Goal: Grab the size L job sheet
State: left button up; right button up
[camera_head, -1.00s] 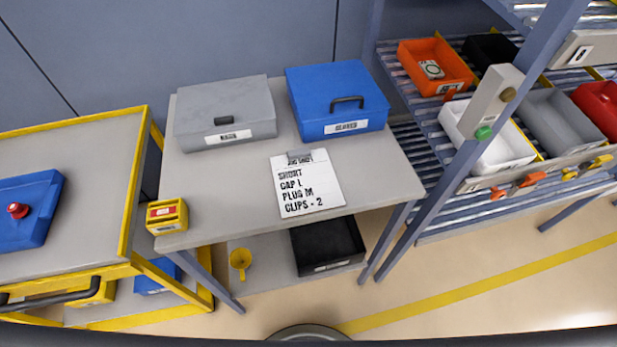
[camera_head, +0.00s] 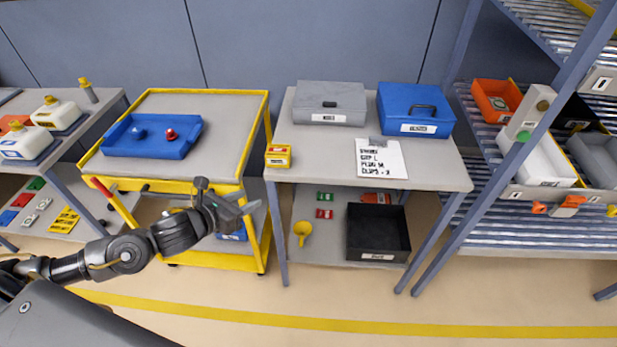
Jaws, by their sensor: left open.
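My left gripper (camera_head: 250,206) is in front of the yellow cart's right side, left of the table and well apart from the sheet. It is open and empty. My right gripper is not in view.
A grey case (camera_head: 330,103) and a blue case (camera_head: 414,111) stand at the table's back. A yellow box (camera_head: 278,156) sits at its left corner. A yellow cart (camera_head: 170,187) holds a blue tray (camera_head: 152,137). A shelf rack stands right. The floor in front is clear.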

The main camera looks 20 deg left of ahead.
aim_at(377, 156)
jog(key=u, duration=2.1)
jog(key=i, duration=1.9)
jog(key=z, duration=4.05)
jog(key=i, duration=0.5)
